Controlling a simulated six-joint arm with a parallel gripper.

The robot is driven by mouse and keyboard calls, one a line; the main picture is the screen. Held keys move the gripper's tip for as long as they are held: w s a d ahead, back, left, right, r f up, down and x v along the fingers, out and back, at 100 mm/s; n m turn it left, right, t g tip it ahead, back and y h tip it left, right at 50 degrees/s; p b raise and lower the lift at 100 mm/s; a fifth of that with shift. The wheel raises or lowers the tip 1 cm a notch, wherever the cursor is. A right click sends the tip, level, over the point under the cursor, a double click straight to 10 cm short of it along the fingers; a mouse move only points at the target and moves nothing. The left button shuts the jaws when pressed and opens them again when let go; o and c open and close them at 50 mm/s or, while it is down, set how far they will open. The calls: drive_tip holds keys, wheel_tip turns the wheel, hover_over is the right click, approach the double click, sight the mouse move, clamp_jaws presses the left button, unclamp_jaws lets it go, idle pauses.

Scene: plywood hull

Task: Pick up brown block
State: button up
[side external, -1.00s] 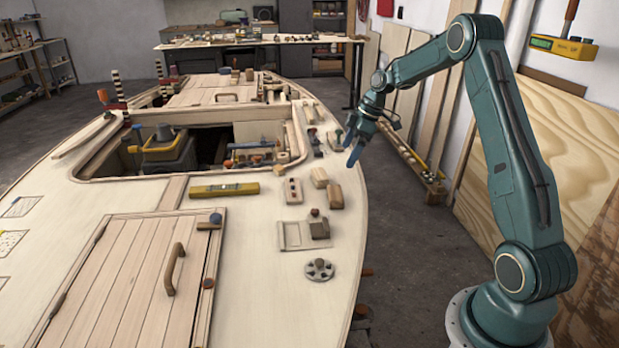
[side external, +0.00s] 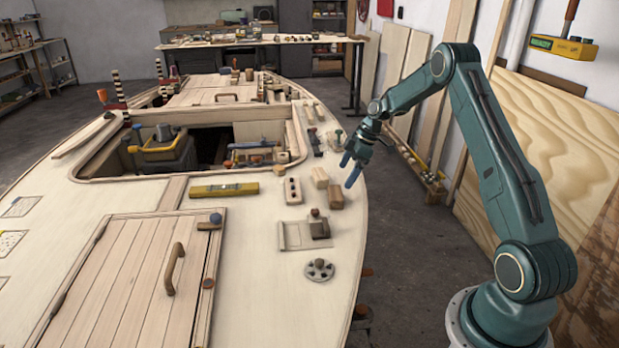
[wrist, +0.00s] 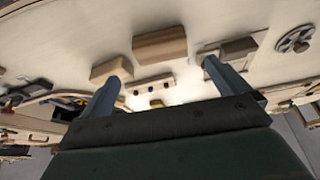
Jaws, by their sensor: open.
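The brown block (side external: 336,197) lies on the pale deck near its right edge. In the wrist view, the brown block (wrist: 160,45) lies ahead of the space between my fingers. A lighter tan block (side external: 319,177) sits just behind and left of it, and also shows in the wrist view (wrist: 112,70). My gripper (side external: 349,168) is open and empty. It hangs above the deck edge, behind and slightly right of the brown block, with no visible contact. Both blue-grey fingers show apart in the wrist view (wrist: 160,72).
A piece with holes (side external: 293,190) lies left of the blocks. A yellow level (side external: 224,190) is farther left, beside the open hatch (side external: 205,148). Pegs and small tools stand behind.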

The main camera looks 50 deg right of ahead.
sight(335, 192)
drive_tip(key=shift+x, duration=1.9)
drive_tip(key=shift+x, duration=2.55)
drive_tip(key=c, duration=0.9)
